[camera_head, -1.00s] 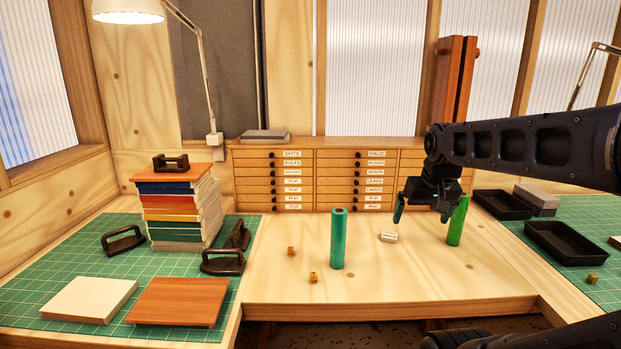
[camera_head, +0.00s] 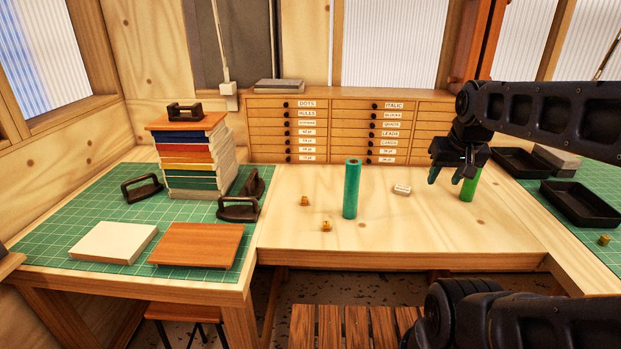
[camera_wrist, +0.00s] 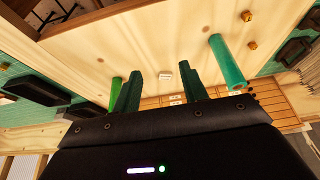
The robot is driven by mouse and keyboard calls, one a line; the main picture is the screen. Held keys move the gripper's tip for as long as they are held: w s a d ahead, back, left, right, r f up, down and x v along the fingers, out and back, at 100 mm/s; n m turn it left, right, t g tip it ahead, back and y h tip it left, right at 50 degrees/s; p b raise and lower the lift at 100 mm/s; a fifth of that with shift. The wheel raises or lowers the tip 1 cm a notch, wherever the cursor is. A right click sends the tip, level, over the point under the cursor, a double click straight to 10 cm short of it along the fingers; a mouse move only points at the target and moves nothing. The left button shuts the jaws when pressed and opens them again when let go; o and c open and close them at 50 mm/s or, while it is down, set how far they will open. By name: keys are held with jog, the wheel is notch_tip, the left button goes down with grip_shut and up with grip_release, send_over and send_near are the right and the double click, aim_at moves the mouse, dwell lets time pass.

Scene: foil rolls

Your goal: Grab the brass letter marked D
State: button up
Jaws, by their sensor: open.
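Two small brass pieces lie on the bare wood: one (camera_head: 305,201) farther back, one (camera_head: 326,225) nearer the front edge. Both show in the wrist view, upper right (camera_wrist: 246,16) and below it (camera_wrist: 252,45). A third brass piece (camera_head: 604,240) sits on the right green mat. All are too small for me to read a letter, so I cannot tell which is D. My gripper (camera_head: 445,176) is open and empty above the table, well to the right of the two pieces. In the wrist view its fingers (camera_wrist: 161,72) are spread apart.
A teal roll (camera_head: 351,189) stands upright between the brass pair and my gripper. A green roll (camera_head: 468,187) stands close by my gripper. A small white labelled block (camera_head: 402,189) lies between the rolls. Drawers (camera_head: 370,125) close off the back. Black trays (camera_head: 578,204) sit right.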

jog(key=shift+r, duration=0.15)
notch_tip(320, 180, up, 5)
jog(key=w+a+r+n+g, duration=0.1)
jog(key=w+a+r+n, duration=0.1)
jog(key=w+a+n, duration=0.35)
jog(key=w+a+r+n+g, duration=0.1)
jog(key=w+a+r+n, duration=0.15)
jog(key=w+a, duration=0.5)
jog(key=n+g, duration=0.3)
jog(key=n, duration=0.6)
send_over(305, 198)
notch_tip(305, 198, down, 5)
notch_tip(305, 198, down, 30)
jog(key=shift+w+f, duration=0.1)
jog(key=shift+f, duration=0.1)
grip_shut()
